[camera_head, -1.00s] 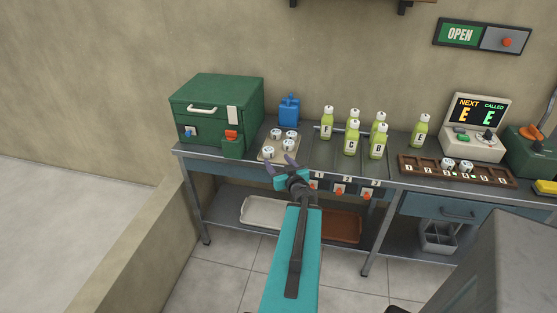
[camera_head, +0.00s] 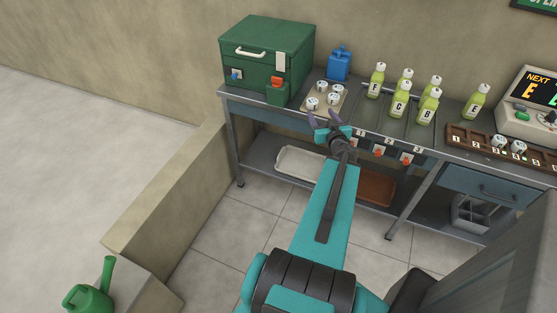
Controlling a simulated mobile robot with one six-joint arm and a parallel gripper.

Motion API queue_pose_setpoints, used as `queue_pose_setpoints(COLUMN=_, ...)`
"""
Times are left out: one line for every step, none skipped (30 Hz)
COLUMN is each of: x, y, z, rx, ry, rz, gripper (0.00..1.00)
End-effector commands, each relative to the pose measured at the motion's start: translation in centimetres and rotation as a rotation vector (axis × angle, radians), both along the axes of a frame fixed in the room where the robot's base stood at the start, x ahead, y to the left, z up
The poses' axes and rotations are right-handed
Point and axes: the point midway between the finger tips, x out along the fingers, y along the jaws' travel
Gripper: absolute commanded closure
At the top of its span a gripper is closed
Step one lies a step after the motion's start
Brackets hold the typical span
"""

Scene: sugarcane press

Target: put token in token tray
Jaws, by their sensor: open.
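My gripper (camera_head: 325,119) is open and empty, with its dark fingers pointing at the front edge of a small tan tray (camera_head: 341,105) on the counter. Several white tokens (camera_head: 334,98) with dark marks sit on that tray, just beyond the fingertips. I cannot tell whether the fingers touch the tray. A long brown wooden tray (camera_head: 456,134) with numbered places lies further right on the counter. Two white tokens (camera_head: 499,141) stand on it near its middle. The letters on the tokens are too small to read surely.
A green box (camera_head: 265,65) stands left of the tan tray, with a blue can (camera_head: 340,63) behind. Several green bottles (camera_head: 399,100) stand in lanes to the right. A display (camera_head: 540,95) stands at far right. A green watering can (camera_head: 88,298) is at lower left.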

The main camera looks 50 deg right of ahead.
Motion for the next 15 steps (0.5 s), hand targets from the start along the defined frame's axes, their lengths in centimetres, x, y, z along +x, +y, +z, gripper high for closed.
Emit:
queue_pose_setpoints(x=0.0, y=0.0, z=0.0, rx=0.000, ry=0.000, rz=0.000, gripper=0.43)
queue_pose_setpoints(x=0.0, y=0.0, z=0.0, rx=0.000, ry=0.000, rz=0.000, gripper=0.43)
queue_pose_setpoints(x=0.1, y=0.0, z=-0.1, rx=0.000, ry=0.001, rz=-0.001, gripper=0.43)
queue_pose_setpoints(x=0.2, y=0.1, z=-0.1, rx=0.001, ry=0.002, rz=-0.002, gripper=0.43)
queue_pose_setpoints(x=0.3, y=0.1, z=-0.2, rx=0.002, ry=0.003, rz=-0.003, gripper=0.43)
queue_pose_setpoints(x=0.5, y=0.2, z=-0.4, rx=0.004, ry=0.006, rz=-0.006, gripper=0.43)
queue_pose_setpoints(x=0.7, y=0.3, z=-0.5, rx=0.005, ry=0.007, rz=-0.009, gripper=0.43)
queue_pose_setpoints(x=0.9, y=0.4, z=-0.7, rx=0.007, ry=0.010, rz=-0.012, gripper=0.43)
queue_pose_setpoints(x=1.3, y=0.6, z=-1.1, rx=0.009, ry=0.017, rz=-0.018, gripper=0.43)
queue_pose_setpoints(x=1.6, y=0.8, z=-1.4, rx=0.011, ry=0.022, rz=-0.022, gripper=0.43)
queue_pose_setpoints(x=1.9, y=1.0, z=-1.7, rx=0.016, ry=0.027, rz=-0.028, gripper=0.43)
queue_pose_setpoints(x=2.5, y=1.3, z=-2.3, rx=0.020, ry=0.035, rz=-0.034, gripper=0.43)
queue_pose_setpoints(x=2.8, y=1.5, z=-2.7, rx=0.024, ry=0.044, rz=-0.041, gripper=0.43)
queue_pose_setpoints(x=3.2, y=1.8, z=-3.1, rx=0.029, ry=0.051, rz=-0.047, gripper=0.43)
queue_pose_setpoints(x=3.8, y=2.2, z=-3.7, rx=0.034, ry=0.063, rz=-0.055, gripper=0.43)
